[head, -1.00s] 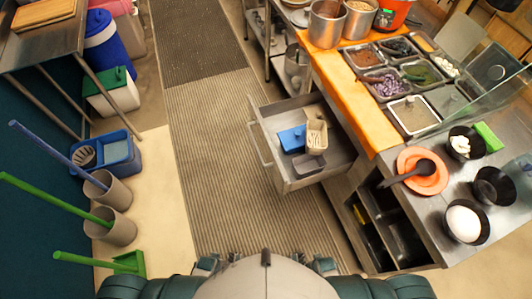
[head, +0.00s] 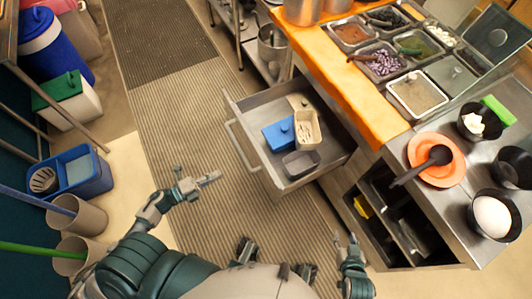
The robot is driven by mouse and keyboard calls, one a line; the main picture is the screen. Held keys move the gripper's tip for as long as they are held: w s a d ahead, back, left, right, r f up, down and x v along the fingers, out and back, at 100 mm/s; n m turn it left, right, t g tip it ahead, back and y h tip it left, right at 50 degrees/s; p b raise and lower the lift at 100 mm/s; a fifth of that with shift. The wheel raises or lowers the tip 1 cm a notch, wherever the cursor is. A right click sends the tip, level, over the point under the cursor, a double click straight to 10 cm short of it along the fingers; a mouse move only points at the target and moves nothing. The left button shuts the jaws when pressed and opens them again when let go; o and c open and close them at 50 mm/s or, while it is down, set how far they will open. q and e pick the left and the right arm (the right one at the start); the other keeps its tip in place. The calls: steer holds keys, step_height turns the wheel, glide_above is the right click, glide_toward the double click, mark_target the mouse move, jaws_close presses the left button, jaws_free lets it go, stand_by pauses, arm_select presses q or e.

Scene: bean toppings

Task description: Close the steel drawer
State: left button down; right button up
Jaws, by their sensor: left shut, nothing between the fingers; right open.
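The steel drawer (head: 306,175) stands pulled out of the counter, with its handle (head: 241,146) on the left front side. Inside it lie a blue container (head: 279,135), a beige container (head: 307,128) and a grey container (head: 301,163). My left gripper (head: 211,179) is shut and empty, to the left of the drawer front and apart from it. My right gripper (head: 346,244) is open, below the drawer and beside the counter's open shelves, touching nothing that I can see.
The counter (head: 450,120) holds food pans, an orange plate (head: 436,160) with a black ladle, and black bowls. Open shelves (head: 391,215) sit below it. The ribbed mat (head: 180,110) left of the drawer is clear. Bins and a blue mop bucket (head: 78,172) stand at left.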

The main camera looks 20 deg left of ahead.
mark_target(258, 157)
arm_select(q)
steer(key=b+x, duration=0.1)
steer(key=x, duration=1.2)
steer(key=shift+d+r, duration=0.15)
steer(key=shift+d, duration=0.05)
steer(key=shift+w+d+r, duration=0.15)
steer(key=shift+w+d, duration=0.05)
steer(key=shift+d, duration=0.45)
arm_select(e)
steer(key=w+r+t, duration=0.2)
steer(key=w, duration=0.1)
steer(key=shift+w+a+r+t+y, duration=0.15)
steer(key=shift+a+r+t+y, duration=0.1)
steer(key=shift+r+t+y, duration=0.15)
steer(key=shift+a, duration=0.1)
